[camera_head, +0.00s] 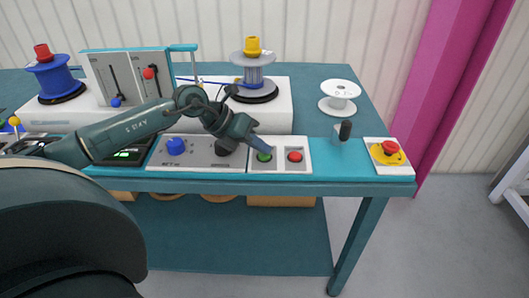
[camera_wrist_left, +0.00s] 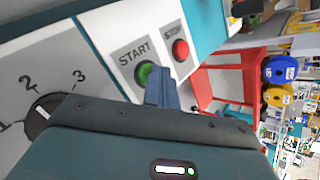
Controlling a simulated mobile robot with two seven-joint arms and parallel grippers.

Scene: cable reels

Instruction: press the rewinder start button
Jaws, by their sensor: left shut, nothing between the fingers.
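The green start button (camera_head: 264,156) sits on a white panel beside the red stop button (camera_head: 295,157). In the left wrist view the green button (camera_wrist_left: 145,72) lies under the START label, with the red button (camera_wrist_left: 181,50) under STOP. My left gripper (camera_head: 258,143) is shut and empty, its fingertips right by the green button. In the wrist view the fingers (camera_wrist_left: 161,88) partly cover the button's edge; whether they touch it I cannot tell. My right gripper does not show.
A red emergency stop (camera_head: 390,148) on yellow is at the right. Behind are a grey reel (camera_head: 253,75), a blue reel (camera_head: 54,78) and a white empty spool (camera_head: 340,92). A black handle (camera_head: 345,130) stands nearby.

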